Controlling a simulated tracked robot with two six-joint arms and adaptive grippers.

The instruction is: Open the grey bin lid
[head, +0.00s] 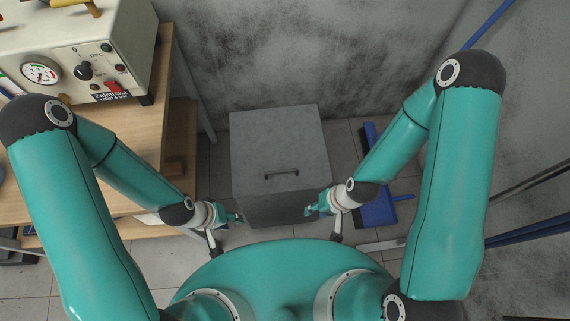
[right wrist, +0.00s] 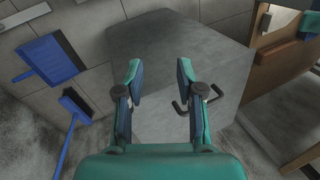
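The grey bin (head: 262,215) stands on the floor in the middle of the head view. Its flat grey lid (head: 275,135) lies shut on top, with a dark bar handle (head: 282,173) near the front edge. The handle also shows in the right wrist view (right wrist: 212,94), beside the right-hand finger. My left gripper (head: 238,217) is at the bin's front left; its fingers are too small to judge. My right gripper (head: 308,211) is at the front right. In the right wrist view its fingers (right wrist: 160,78) are spread and empty, apart from the handle.
A wooden workbench (head: 150,130) with a cream instrument box (head: 85,50) stands at the left. A blue dustpan (head: 378,208) and a blue broom (head: 370,133) are on the floor right of the bin. A stained grey wall (head: 300,50) is behind it.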

